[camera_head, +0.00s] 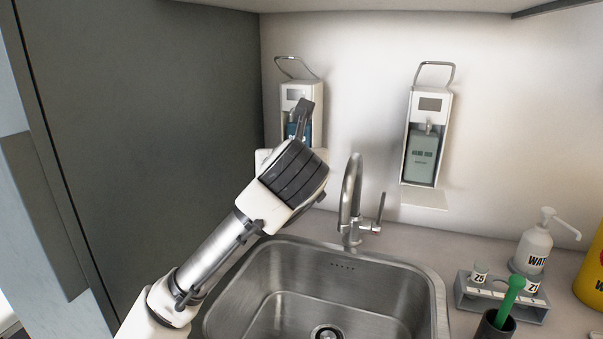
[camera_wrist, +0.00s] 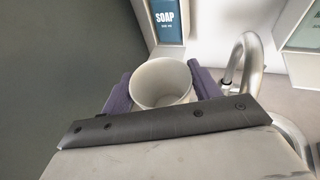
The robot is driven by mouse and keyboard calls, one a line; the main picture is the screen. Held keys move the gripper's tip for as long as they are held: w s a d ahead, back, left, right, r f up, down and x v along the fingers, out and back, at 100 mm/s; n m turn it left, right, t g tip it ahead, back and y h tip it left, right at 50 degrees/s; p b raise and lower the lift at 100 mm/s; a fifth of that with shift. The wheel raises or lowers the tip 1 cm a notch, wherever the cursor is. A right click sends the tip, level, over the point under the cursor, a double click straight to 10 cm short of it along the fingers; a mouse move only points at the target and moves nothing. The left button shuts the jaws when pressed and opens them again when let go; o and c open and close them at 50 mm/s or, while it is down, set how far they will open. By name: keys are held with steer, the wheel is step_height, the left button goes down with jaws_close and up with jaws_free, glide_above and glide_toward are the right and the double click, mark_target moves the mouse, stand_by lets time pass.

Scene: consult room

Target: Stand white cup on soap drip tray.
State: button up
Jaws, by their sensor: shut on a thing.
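The white cup (camera_wrist: 160,84) shows in the wrist view, open end towards the camera, between the two purple finger pads of my gripper (camera_head: 303,118). My gripper is shut on it. In the head view the cup is hidden behind my gripper. The soap dispenser (camera_head: 297,92) hangs on the wall behind, at the left; its blue SOAP bottle (camera_wrist: 168,20) shows just beyond the cup. A pale edge left of my gripper looks like the soap drip tray (camera_head: 262,160); the rest is hidden. I cannot tell whether the cup touches the tray.
The tap (camera_head: 351,200) rises right of my gripper, behind the steel sink (camera_head: 435,290). A hand rub dispenser (camera_head: 421,150) with its own tray (camera_head: 424,199) hangs further right. A grey rack (camera_head: 465,292), pump bottle (camera_head: 533,248) and dark holder (camera_head: 492,328) stand at the right. A dark panel (camera_head: 150,130) bounds the left.

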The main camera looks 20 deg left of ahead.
steer(key=shift+w, duration=0.25)
steer(key=w+a+p, duration=0.1)
steer(key=w+a, duration=0.1)
steer(key=w, duration=0.3)
steer(key=w+a+p, duration=0.1)
steer(key=w+a, duration=0.1)
steer(key=w, duration=0.4)
steer(key=w+a+p, duration=0.1)
steer(key=w+a, duration=0.1)
steer(key=w, duration=0.3)
steer(key=shift+w+r+p, duration=0.1)
steer(key=shift+w+p, duration=0.2)
steer(key=shift+p, duration=0.1)
step_height(320, 180, down, 4)
steer(key=b, duration=0.3)
steer(key=shift+a+r+b, duration=0.1)
steer(key=shift+b, duration=0.3)
steer(key=shift+r, duration=0.1)
steer(key=o, duration=0.8)
